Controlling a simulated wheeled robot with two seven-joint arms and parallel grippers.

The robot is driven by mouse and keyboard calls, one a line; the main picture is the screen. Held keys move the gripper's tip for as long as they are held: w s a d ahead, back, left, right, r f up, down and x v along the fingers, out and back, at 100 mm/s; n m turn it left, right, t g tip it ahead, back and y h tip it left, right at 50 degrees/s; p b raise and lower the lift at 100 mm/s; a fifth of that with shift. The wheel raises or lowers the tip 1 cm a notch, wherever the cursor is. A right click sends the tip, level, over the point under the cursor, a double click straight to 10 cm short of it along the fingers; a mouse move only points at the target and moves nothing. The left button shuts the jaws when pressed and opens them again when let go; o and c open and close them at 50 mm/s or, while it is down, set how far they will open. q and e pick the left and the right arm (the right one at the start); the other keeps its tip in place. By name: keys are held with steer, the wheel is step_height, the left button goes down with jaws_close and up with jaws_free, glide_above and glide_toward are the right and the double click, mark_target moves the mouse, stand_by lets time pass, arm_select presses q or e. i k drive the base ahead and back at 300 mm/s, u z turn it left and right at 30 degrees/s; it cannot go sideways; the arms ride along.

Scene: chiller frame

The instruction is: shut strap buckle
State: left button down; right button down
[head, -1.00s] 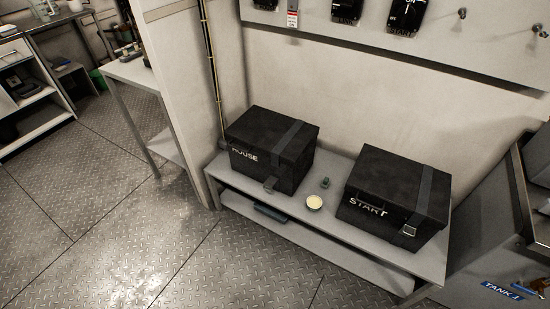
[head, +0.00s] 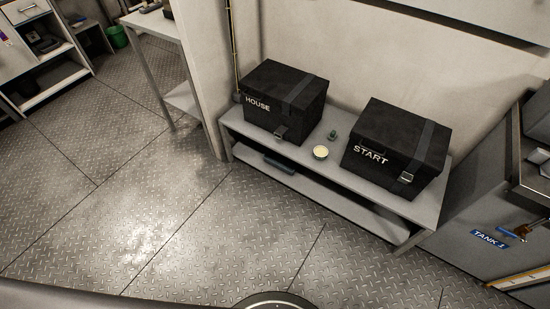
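Two black boxes with grey straps stand on a low grey bench (head: 228,137). The box lettered HOUSE (head: 262,83) is on the left. Its strap (head: 303,90) runs over the lid, and a buckle (head: 280,132) shows low on its front. The box lettered START (head: 392,118) is on the right. Its strap (head: 424,140) runs over the lid to a metallic buckle (head: 406,177) on the front. I cannot tell whether either buckle is fastened. Neither of my grippers shows in the head view.
A small cream-topped round container (head: 320,152) and a small green item (head: 332,134) sit between the boxes. A dark flat object (head: 280,164) lies on the lower shelf. A tank labelled TANK 1 (head: 480,190) stands right. The plate floor (head: 190,220) before the bench is clear.

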mark_target(282, 129)
steer(key=k, duration=0.9)
steer(key=z, duration=0.45)
steer(key=i, duration=0.5)
steer(key=z, duration=0.5)
steer(key=i, duration=1.1)
steer(key=u, duration=0.5)
